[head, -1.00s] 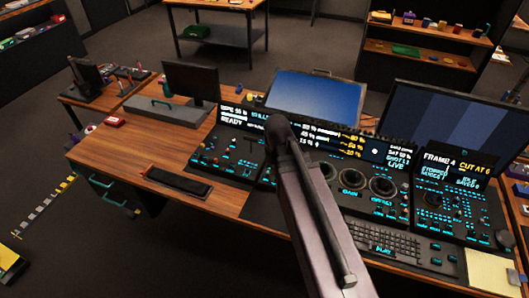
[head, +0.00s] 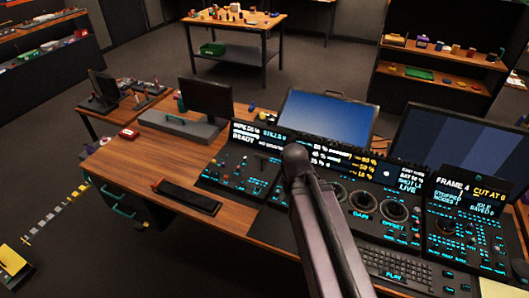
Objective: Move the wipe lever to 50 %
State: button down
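The left control panel (head: 236,168) on the wooden desk has a small display (head: 258,137) with a line that seems to start with "WIPE" and the word "READY"; the percent figure is too blurred to read surely. Small knobs, keys and a dark lever-like stub (head: 245,160) stand on this panel; I cannot tell whether the stub is the wipe lever. My arm crosses the picture from the bottom to a rounded joint in front of the panel's right side and hides part of the middle panel. My gripper is not visible, and nothing shows it touching a control.
Monitors (head: 325,117) line the desk's back. A dark bar (head: 188,196) lies on the front left. The desk (head: 130,160) is bare around it.

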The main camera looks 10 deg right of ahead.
aim_at(258, 155)
jog(key=k, duration=1.3)
jog(key=z, duration=0.55)
jog(key=i, duration=1.85)
jog(key=u, duration=0.6)
